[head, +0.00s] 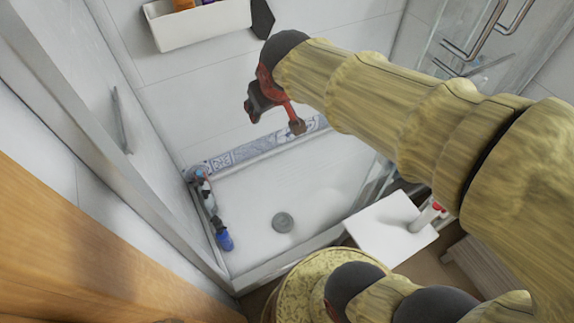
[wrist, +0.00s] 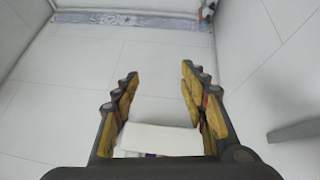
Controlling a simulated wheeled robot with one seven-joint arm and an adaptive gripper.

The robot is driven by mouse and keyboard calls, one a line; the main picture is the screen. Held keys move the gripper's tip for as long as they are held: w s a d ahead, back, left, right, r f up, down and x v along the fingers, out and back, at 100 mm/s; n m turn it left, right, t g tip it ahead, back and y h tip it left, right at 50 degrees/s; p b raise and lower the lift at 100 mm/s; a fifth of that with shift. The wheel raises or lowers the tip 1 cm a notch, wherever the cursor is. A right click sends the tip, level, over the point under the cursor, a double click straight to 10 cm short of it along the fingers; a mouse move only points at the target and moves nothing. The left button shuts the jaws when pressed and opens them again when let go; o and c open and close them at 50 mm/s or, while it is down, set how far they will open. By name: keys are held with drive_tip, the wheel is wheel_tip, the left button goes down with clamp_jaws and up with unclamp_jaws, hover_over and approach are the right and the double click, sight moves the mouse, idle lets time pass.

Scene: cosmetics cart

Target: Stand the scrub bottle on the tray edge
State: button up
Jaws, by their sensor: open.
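I cannot tell which bottle is the scrub bottle. On the left edge of the white shower tray (head: 262,247) stand several small bottles, including a blue bottle (head: 224,240) at the near end. An orange item (head: 183,5) and a purple one, partly cut off, sit in a white wall shelf (head: 203,22). A white bottle with a red top (head: 427,215) is at the right. My gripper (head: 276,117) is open and empty, right of and below the shelf in the head view. In the wrist view, a white box-like shape (wrist: 160,139) shows between the open fingers (wrist: 158,84).
A white stool top (head: 385,232) stands outside the shower at the right. A glass panel and metal handle (head: 121,120) are at the left. A patterned strip (head: 250,148) runs along the tray's back. The tray's middle is clear around the drain (head: 282,222).

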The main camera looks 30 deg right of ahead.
drive_tip(key=s+a+f, duration=0.1)
drive_tip(key=s+a, duration=0.1)
drive_tip(key=s, duration=0.6)
drive_tip(key=s+a+f+g+y, duration=0.1)
drive_tip(key=s, duration=0.7)
drive_tip(key=shift+a+f+m, duration=0.2)
drive_tip(key=shift+a+m, duration=0.1)
drive_tip(key=shift+a, duration=0.1)
wheel_tip(320, 180, up, 3)
drive_tip(key=p, duration=0.3)
drive_tip(key=shift+w, duration=0.1)
drive_tip(key=shift+c, duration=0.3)
